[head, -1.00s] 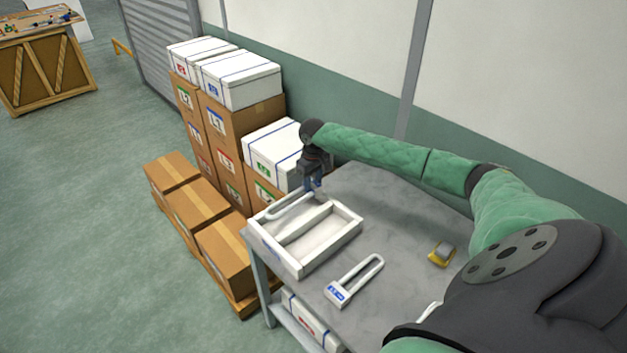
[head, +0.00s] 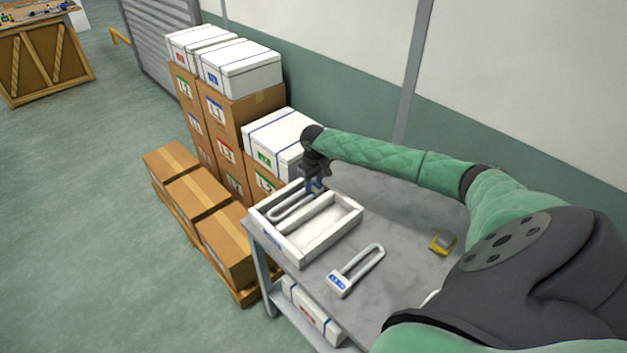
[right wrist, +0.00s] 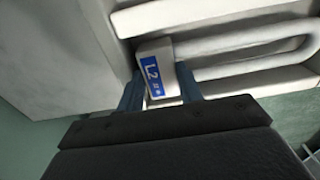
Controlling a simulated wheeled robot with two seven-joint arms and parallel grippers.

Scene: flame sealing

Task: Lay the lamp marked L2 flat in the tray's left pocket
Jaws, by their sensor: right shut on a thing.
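The white lamp marked L2 (right wrist: 158,70) has a base with a blue label and a U-shaped tube. My right gripper (head: 314,190) is shut on its base; the fingers (right wrist: 160,92) sit on both sides of it in the right wrist view. In the head view the lamp's tube (head: 287,210) lies low within the left pocket of the white tray (head: 318,249), between the outer wall and the divider. I cannot tell whether it touches the pocket floor. The right pocket looks empty. My left gripper is out of view.
Another white U-shaped lamp (head: 357,270) with a blue label lies on the grey table (head: 400,215) right of the tray. A yellow and grey item (head: 441,243) lies farther right. White boxes (head: 240,68) and brown cartons (head: 195,195) are stacked beyond the table's left side.

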